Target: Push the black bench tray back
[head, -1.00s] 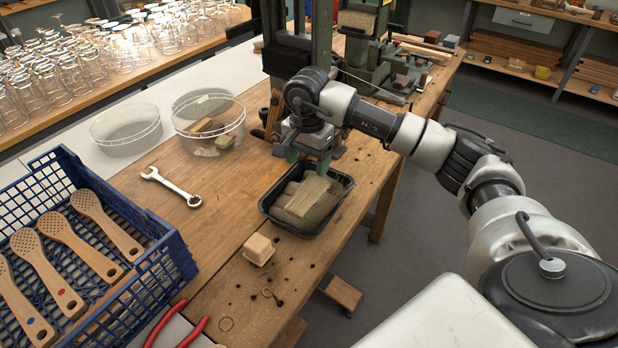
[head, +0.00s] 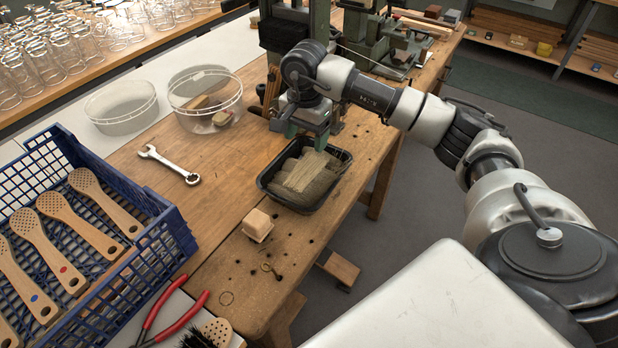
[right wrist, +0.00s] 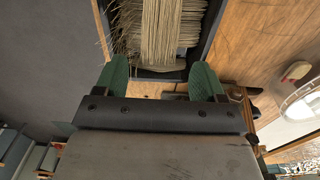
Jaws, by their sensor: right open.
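The black bench tray (head: 338,180) sits on the wooden workbench near its right-hand edge and holds bundles of tan bristle fibre (head: 303,172). My right gripper (head: 305,137) is at the tray's far side, with its green fingertips pointing down by the far wall. In the right wrist view, the open right gripper (right wrist: 160,79) has its fingers spread at the tray wall (right wrist: 165,75), with nothing between them but wall and bench in view. The fibre (right wrist: 160,30) lies beyond. I cannot tell whether the fingers touch the tray. My left gripper is out of view.
A wrench (head: 168,164), clear tubs (head: 205,98) and a blue crate (head: 180,225) with brush handles stand left. A green machine (head: 290,30) stands behind my gripper.

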